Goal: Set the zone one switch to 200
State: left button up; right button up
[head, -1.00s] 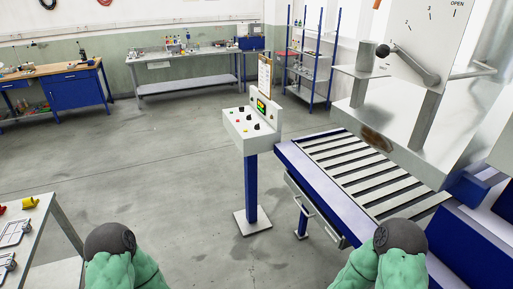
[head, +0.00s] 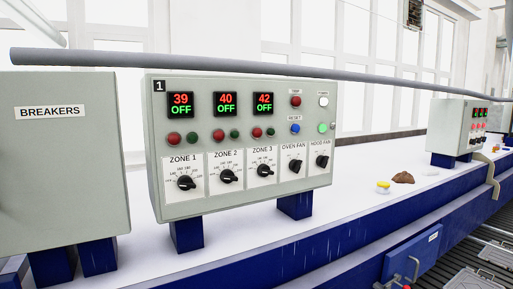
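The zone one switch (head: 185,183) is a black rotary knob on a white plate with a printed number scale, labelled ZONE 1, at the lower left of the grey control panel (head: 242,203) marked 1. The scale numbers are too small to read surely. The display above it (head: 181,104) shows 39 in red and OFF in green. Similar knobs for zone 2 (head: 228,176) and zone 3 (head: 264,171) sit to its right, under displays showing 40 OFF and 42 OFF. Neither of my grippers is in view.
A grey BREAKERS box (head: 60,170) stands left of the panel. Oven fan (head: 295,166) and hood fan (head: 322,161) knobs are at the panel's right. A grey pipe (head: 200,65) runs across above. A second panel (head: 450,130) and small items lie farther right on the white surface.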

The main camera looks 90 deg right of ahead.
aim_at(185, 182)
jog(key=z, duration=3)
